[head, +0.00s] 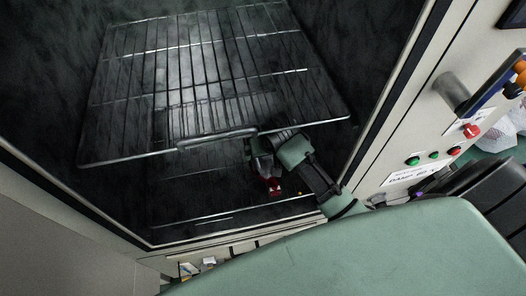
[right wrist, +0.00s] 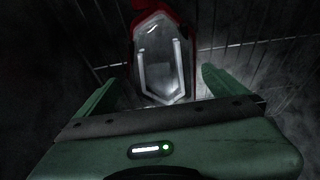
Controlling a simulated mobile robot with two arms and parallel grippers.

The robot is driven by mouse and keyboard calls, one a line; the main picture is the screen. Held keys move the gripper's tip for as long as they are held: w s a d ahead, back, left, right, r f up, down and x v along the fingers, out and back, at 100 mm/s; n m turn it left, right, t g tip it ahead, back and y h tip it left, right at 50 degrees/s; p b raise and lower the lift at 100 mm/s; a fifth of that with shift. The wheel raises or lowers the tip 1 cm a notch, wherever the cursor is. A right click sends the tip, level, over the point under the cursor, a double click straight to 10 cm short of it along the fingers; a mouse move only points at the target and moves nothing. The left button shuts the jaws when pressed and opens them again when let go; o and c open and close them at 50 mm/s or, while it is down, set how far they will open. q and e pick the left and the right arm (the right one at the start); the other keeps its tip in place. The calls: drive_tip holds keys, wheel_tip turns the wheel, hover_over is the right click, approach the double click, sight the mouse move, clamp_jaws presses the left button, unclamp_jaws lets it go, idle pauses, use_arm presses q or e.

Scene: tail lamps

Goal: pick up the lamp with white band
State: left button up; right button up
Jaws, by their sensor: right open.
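A tail lamp (right wrist: 160,58) with a red edge and a clear grey middle carrying a pale white band shows in the right wrist view, straight ahead. It also shows in the head view (head: 271,185) as a small red and whitish piece below the front of the wire rack. My right gripper (right wrist: 165,78) is open, with one green finger on each side of the lamp's near end. The fingers look apart from the lamp. In the head view my right gripper (head: 276,152) reaches in under the rack's front edge, partly hiding the lamp. My left gripper is out of view.
A wire rack (head: 215,72) fills the upper part of the dark chamber, its front bar just above my right gripper. More wires lie below. The chamber's right door frame (head: 392,95) is close to my right arm. A control panel with buttons (head: 412,161) is at the right.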

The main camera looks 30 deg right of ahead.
drive_tip(key=w, duration=0.2)
drive_tip(key=w+d, duration=0.1)
drive_tip(key=shift+w+r+p, duration=0.1)
drive_tip(key=shift+r+p, duration=0.15)
drive_tip(key=shift+p, duration=0.15)
drive_tip(key=shift+p+x, duration=0.5)
drive_tip(key=shift+x, duration=0.7)
drive_tip(key=shift+f, duration=0.55)
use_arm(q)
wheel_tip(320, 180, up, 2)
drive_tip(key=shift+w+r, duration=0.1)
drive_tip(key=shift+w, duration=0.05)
use_arm(e)
drive_tip(key=c, duration=1.4)
drive_tip(key=shift+r, duration=0.1)
drive_tip(key=shift+c, duration=0.2)
